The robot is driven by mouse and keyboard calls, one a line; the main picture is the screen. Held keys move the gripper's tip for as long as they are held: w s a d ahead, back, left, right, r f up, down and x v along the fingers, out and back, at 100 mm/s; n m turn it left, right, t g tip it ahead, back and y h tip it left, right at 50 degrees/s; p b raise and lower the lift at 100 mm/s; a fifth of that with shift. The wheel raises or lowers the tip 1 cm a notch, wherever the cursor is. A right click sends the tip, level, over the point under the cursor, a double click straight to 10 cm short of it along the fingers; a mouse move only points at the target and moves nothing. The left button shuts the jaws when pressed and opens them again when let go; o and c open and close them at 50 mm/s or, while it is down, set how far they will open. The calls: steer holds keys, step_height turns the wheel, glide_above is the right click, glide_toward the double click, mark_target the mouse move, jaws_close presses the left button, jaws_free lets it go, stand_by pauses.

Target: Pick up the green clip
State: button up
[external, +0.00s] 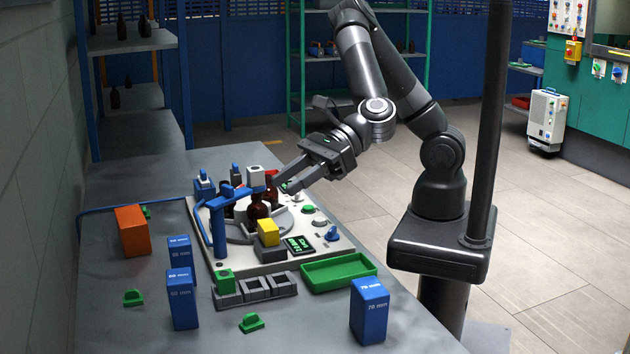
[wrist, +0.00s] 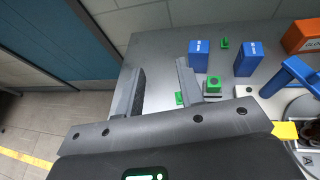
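Several small green clips lie on the grey table. In the external view, one clip (external: 251,323) is at the front, one (external: 134,298) is at the left, and one (external: 146,211) is beside the orange box. In the wrist view, one clip (wrist: 225,43) lies beyond the blue blocks, and a green piece (wrist: 180,98) is partly hidden by the right finger. My gripper (external: 279,181) is above the white board, away from these clips. Its fingers are apart with nothing held between them, as the wrist view (wrist: 161,66) shows.
The white board (external: 200,225) carries a blue fixture (external: 218,225), amber bottles (external: 258,207) and a yellow cube (external: 268,232). A green block (external: 225,281) sits on a grey holder. A green tray (external: 338,286), blue blocks (external: 369,312) and an orange box (external: 132,232) stand around.

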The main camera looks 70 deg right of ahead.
glide_toward(252, 314)
steer(key=x, duration=0.4)
steer(key=shift+a, duration=0.45)
steer(key=x, duration=0.5)
steer(key=shift+w+a+f, duration=0.1)
steer(key=shift+w+f, duration=0.15)
steer(key=shift+w, duration=0.05)
jaws_close()
